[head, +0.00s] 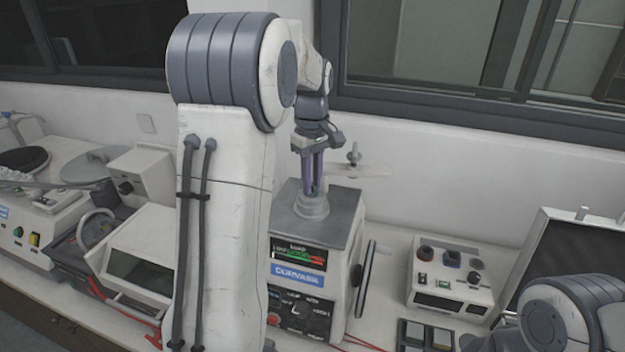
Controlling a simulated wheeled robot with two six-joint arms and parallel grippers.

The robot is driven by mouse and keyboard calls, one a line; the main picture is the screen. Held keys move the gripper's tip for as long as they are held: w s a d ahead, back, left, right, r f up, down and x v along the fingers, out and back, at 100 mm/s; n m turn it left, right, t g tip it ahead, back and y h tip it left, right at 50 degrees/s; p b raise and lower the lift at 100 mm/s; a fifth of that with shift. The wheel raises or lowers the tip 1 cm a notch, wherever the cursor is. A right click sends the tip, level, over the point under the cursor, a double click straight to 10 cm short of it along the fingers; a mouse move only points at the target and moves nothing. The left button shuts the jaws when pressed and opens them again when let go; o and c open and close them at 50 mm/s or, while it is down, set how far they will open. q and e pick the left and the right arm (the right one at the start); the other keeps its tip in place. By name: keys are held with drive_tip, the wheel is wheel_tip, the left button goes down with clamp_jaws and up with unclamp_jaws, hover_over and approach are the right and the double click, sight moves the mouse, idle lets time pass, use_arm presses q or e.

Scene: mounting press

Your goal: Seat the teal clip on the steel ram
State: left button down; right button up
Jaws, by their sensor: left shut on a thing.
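My left gripper (312,190) points straight down over the top of the mounting press (342,222). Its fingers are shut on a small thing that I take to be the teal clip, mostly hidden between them. The steel ram (311,207) is the short round grey part on top of the press, directly below the fingertips. The fingertips are at its top; I cannot tell whether the clip touches it. My right arm shows only in part at the lower right, and its gripper is out of view.
A handle (365,280) stands on the press's right side. A control box (450,278) with knobs is right of it, and an open case (570,250) farther right. Other bench machines (148,250) stand at the left, partly behind my left arm. A wall is close behind.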

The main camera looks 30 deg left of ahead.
use_arm(q)
drive_tip(key=shift+c, duration=1.5)
unclamp_jaws()
drive_tip(key=shift+r, duration=0.1)
drive_tip(key=shift+r+p, duration=3.35)
drive_tip(key=shift+r, duration=0.15)
drive_tip(key=shift+d+f, duration=0.1)
